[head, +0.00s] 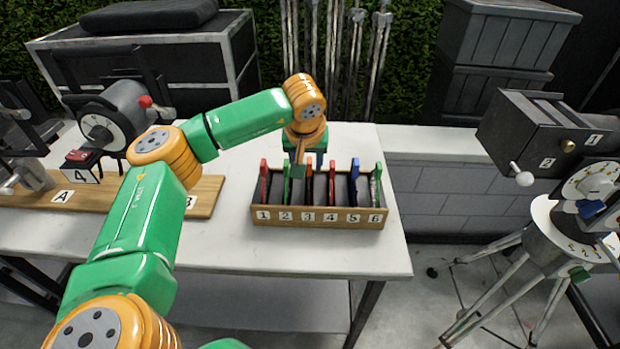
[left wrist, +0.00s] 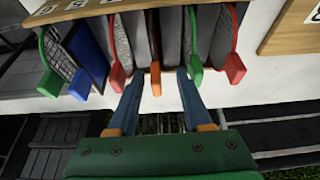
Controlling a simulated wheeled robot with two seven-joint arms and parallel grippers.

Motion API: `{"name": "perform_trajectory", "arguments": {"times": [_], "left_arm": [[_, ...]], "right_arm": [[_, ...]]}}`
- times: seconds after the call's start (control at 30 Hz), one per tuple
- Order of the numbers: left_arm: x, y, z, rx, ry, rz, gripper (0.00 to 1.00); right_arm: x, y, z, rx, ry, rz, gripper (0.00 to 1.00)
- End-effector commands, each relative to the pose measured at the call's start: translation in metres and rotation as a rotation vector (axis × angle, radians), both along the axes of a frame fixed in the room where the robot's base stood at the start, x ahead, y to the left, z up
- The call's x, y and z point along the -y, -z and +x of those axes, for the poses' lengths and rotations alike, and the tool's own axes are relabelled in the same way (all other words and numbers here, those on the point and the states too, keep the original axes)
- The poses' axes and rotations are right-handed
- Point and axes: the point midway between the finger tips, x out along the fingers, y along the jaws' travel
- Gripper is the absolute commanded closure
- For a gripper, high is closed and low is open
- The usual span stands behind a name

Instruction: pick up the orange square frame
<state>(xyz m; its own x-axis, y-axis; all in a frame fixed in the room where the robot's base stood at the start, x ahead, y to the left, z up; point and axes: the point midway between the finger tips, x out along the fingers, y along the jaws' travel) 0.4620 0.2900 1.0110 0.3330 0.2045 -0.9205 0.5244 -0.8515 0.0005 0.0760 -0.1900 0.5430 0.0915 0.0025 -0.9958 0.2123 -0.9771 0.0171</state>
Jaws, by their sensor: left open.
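The orange square frame (head: 309,186) stands upright in slot 3 of the wooden numbered rack (head: 318,230) on the white table. Its orange tab (left wrist: 155,79) shows in the left wrist view. My left gripper (head: 306,160) points down over the rack and is open and empty. In the left wrist view, its blue fingers (left wrist: 160,88) lie on either side of the orange tab, with the fingertips close to it. I cannot tell how deep the fingers reach along the frame. My right gripper is not in view.
Beside the orange frame stand a green frame (left wrist: 192,68) and a red frame (left wrist: 116,76), close to the fingers. Other red, blue and green frames fill the rack. A wooden board (head: 207,192) with devices lies left of it. The table right of the rack is clear.

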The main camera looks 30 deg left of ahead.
Motion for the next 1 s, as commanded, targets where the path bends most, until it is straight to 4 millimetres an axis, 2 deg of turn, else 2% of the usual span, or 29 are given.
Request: {"name": "perform_trajectory", "arguments": {"times": [0.1,0.3,0.37,0.5,1.0], "left_arm": [[-0.0022,0.0120,0.0046,0.000,0.001,0.000,0.50],[-0.0019,0.0146,0.0055,0.003,0.002,-0.002,0.50],[-0.0018,0.0146,0.0055,0.003,0.002,-0.002,0.64],[-0.0015,0.0144,0.0055,0.003,0.003,-0.003,1.00],[-0.0012,0.0143,0.0055,0.002,0.003,-0.004,1.00]], "right_arm": [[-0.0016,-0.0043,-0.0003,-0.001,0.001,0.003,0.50],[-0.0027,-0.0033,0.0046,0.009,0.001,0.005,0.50],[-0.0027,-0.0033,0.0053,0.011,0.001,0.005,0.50],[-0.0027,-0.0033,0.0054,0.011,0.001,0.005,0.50],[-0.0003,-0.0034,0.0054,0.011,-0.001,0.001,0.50]]}}
